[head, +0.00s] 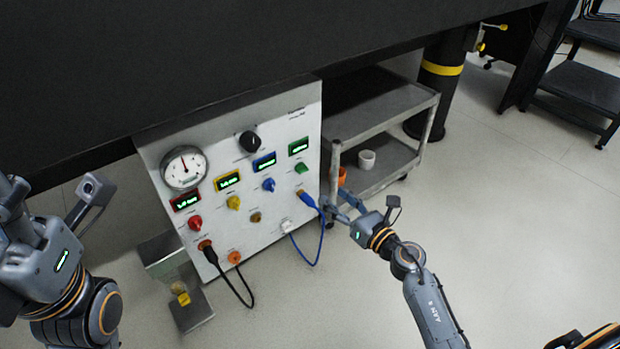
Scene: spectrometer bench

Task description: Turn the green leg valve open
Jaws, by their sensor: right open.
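The green valve knob (301,168) is on the white instrument panel (270,215), below the green-framed display (298,146), near the panel's right edge. Its exact handle angle is too small to tell. My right gripper (337,203) is open, to the lower right of the green knob and apart from it, just past the panel's right edge. Nothing shows between its fingers. My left gripper (18,200) is at the far left, away from the panel. Its fingers are not clear enough to tell their opening.
Red (195,223), yellow (233,202) and blue (268,184) knobs sit in the same row. A blue cable (321,238) and a black cable (228,284) hang from the panel. A grey cart (385,118) stands right of it. Open floor lies in front.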

